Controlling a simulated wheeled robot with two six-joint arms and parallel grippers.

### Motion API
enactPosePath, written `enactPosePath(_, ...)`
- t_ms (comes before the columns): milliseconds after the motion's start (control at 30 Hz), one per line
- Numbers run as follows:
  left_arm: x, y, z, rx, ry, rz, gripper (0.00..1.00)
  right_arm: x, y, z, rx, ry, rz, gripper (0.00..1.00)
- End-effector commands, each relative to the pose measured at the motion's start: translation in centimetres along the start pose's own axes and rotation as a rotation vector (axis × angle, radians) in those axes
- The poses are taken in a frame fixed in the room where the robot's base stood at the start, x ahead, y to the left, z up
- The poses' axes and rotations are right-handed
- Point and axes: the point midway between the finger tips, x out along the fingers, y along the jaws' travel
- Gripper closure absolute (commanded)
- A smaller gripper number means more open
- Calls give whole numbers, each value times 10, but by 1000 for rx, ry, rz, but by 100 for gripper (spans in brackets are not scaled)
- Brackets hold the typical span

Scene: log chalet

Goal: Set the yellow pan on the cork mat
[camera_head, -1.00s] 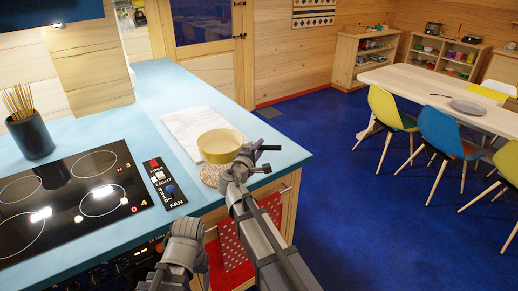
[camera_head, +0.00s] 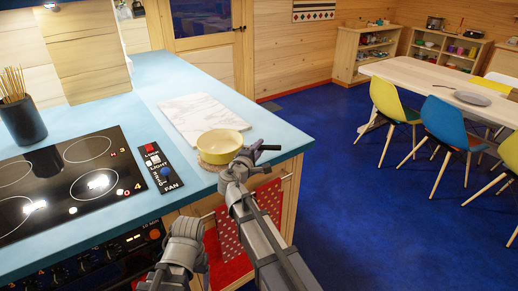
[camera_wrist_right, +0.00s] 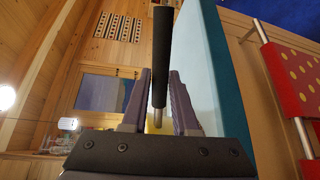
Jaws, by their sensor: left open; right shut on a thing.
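The yellow pan (camera_head: 219,143) is near the right corner of the blue counter, level. It covers most of the round, speckled tan cork mat (camera_head: 203,158), whose near-left rim shows below it. I cannot tell whether the pan touches the mat. My right gripper (camera_head: 249,155) is shut on the pan's dark handle at the counter's edge. In the right wrist view, the handle (camera_wrist_right: 160,55) stands between the jaws (camera_wrist_right: 160,98). My left gripper (camera_head: 187,232) is low in front of the counter, open and empty, its fingertips hard to make out.
A white marble board (camera_head: 190,112) lies just behind the pan. A black hob (camera_head: 70,175) and a switch panel (camera_head: 158,165) are at the left, with a dark utensil cup (camera_head: 24,122) behind. A red dotted towel (camera_head: 245,225) hangs below the counter's edge.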

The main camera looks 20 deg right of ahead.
Motion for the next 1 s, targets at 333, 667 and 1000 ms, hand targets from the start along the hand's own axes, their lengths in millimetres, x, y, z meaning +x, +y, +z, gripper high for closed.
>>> enactPosePath(333,3,0,0,0,0,0,27,0,-3,0,2,0,1,100)
enactPosePath(667,6,1,0,0,0,0,27,1,-6,-1,2,0,1,100)
enactPosePath(1000,10,1,-1,0,0,0,27,1,-9,-1,2,0,1,61)
